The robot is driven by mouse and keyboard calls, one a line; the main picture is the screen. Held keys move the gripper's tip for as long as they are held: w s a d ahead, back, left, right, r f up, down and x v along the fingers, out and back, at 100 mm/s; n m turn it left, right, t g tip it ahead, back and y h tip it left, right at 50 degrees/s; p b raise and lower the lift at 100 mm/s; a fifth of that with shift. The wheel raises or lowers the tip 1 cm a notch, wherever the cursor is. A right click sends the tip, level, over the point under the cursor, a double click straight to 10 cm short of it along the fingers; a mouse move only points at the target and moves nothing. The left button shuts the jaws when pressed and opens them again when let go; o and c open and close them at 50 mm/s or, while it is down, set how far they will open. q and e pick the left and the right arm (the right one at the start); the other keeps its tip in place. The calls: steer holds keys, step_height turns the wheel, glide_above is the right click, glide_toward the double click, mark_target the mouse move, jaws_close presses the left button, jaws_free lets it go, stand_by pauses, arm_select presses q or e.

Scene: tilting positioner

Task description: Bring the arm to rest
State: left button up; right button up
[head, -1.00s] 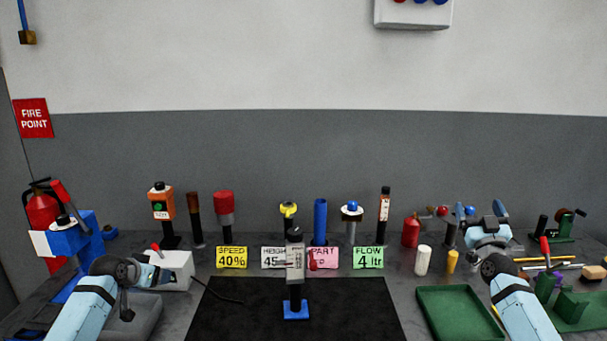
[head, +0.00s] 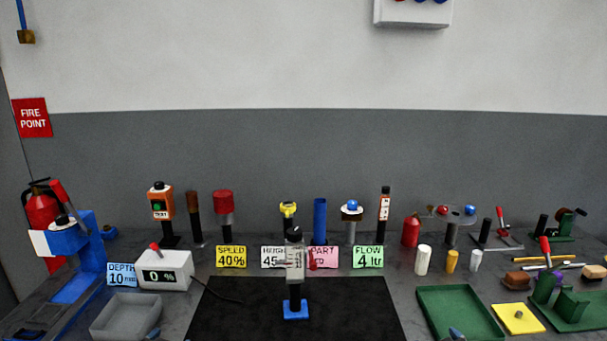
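Both of my arms have dropped almost wholly out of the head view. Only small dark and pale blue pieces, which look like parts of my arms, show at the bottom edge, near the grey tray and near the green tray. Neither gripper's fingers can be seen. The stand with a blue base (head: 296,309) and a grey upper part stands upright on the black mat (head: 350,310) in the middle, with no gripper by it.
A white box reading 0 % (head: 165,271) and a grey tray (head: 125,315) are at left. A green tray (head: 455,308) and a yellow pad (head: 518,318) are at right. Label cards, including the yellow SPEED card (head: 231,257), and several posts line the back.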

arm_select(q)
steer(key=s+d+f+g, duration=0.1)
steer(key=s+d+f, duration=0.2)
steer(key=s, duration=0.8)
steer(key=s+d+f+g+h, duration=0.1)
steer(key=s+d+f, duration=0.3)
steer(key=s, duration=0.7)
steer(key=s+d+f+n+g+h, duration=0.1)
steer(key=s+d+f, duration=0.2)
steer(key=s+d, duration=0.3)
steer(key=s, duration=0.5)
steer(key=shift+f+g, duration=0.35)
steer(key=shift+g, duration=0.05)
arm_select(e)
steer(key=s+a+f+g, duration=0.1)
steer(key=s+a+f, duration=0.2)
steer(key=s, duration=0.8)
steer(key=s+a+f+g+y, duration=0.1)
steer(key=s+a+f, duration=0.3)
steer(key=s, duration=0.7)
steer(key=s+a+f+m+g+y, duration=0.1)
steer(key=s+a+f, duration=0.2)
steer(key=s+a, duration=0.3)
steer(key=s, duration=0.5)
steer(key=shift+f+g, duration=0.35)
steer(key=shift+g, duration=0.05)
